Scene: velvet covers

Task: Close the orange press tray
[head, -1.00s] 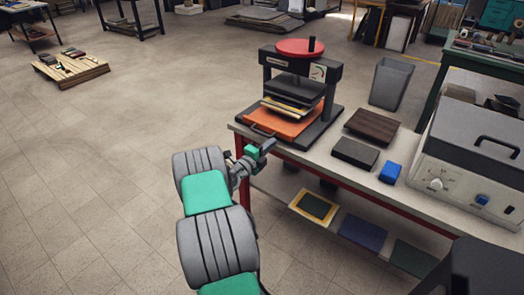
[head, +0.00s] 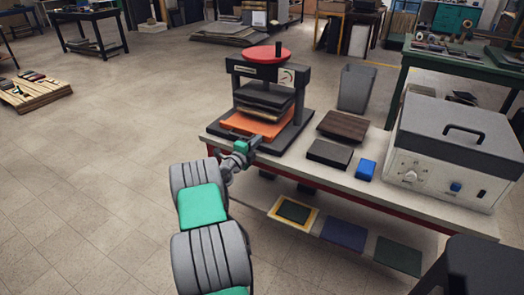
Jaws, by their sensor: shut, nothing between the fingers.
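The orange press tray (head: 262,126) lies in the dark press (head: 235,83) on the workbench, partly slid out toward the front left. Its dark handle (head: 233,134) shows at the front edge. Stacked boards and sheets (head: 265,104) sit above it under the black plate. A red wheel (head: 264,53) tops the press. My gripper (head: 255,143) is shut and empty, at the tray's front edge just right of the handle. I cannot tell whether it touches the tray.
On the bench, right of the press, lie a brown board (head: 343,125), a black block (head: 329,153), a blue block (head: 366,169) and a grey machine (head: 455,150).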

